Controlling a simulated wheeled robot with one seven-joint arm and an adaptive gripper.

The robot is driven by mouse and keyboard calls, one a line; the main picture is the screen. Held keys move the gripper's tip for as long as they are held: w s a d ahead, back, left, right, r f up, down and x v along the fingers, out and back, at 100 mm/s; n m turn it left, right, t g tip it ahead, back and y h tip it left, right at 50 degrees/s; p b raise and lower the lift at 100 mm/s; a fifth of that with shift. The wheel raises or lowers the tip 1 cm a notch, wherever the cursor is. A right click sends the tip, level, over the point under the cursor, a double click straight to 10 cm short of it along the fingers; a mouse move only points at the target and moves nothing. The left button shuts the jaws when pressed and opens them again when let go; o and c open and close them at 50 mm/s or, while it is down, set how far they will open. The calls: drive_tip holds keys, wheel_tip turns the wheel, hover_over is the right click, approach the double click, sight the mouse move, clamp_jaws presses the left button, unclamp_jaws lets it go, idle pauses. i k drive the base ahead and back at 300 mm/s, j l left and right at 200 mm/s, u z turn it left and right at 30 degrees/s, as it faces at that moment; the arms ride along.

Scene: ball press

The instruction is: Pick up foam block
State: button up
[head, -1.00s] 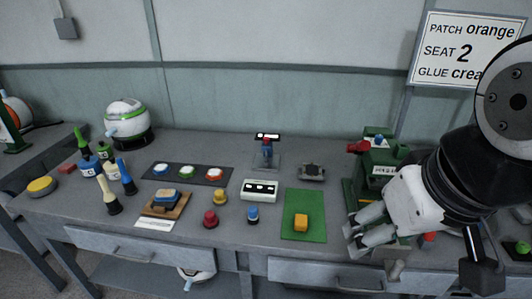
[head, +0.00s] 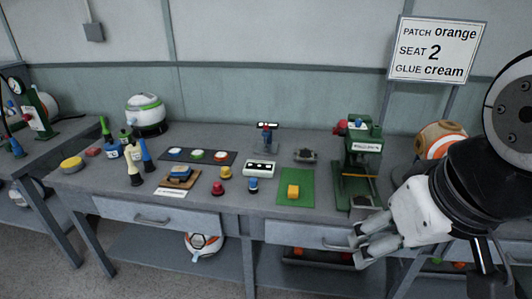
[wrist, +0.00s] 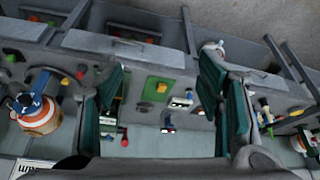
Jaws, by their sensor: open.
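A small yellow-orange block (head: 293,191), which I take for the foam block, lies on a green mat (head: 296,203) near the front edge of the bench. The block also shows in the wrist view (wrist: 162,87), seen between my fingers but well beyond them. My gripper (head: 359,249) is open and empty, to the right of the block and mat in the head view, in front of the bench. Its two dark green finger pads show wide apart in the wrist view (wrist: 162,72). No finger touches the block.
A green press (head: 361,160) stands right of the mat. A white box with dark slots (head: 259,168) and a small blue-topped piece (head: 253,186) stand left of it. Bottles (head: 133,160) crowd the bench's left end. A drawer (head: 310,235) is below the mat.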

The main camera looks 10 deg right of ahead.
sight(294, 191)
drive_tip(key=i+z, duration=0.4)
drive_tip(key=i, duration=0.45)
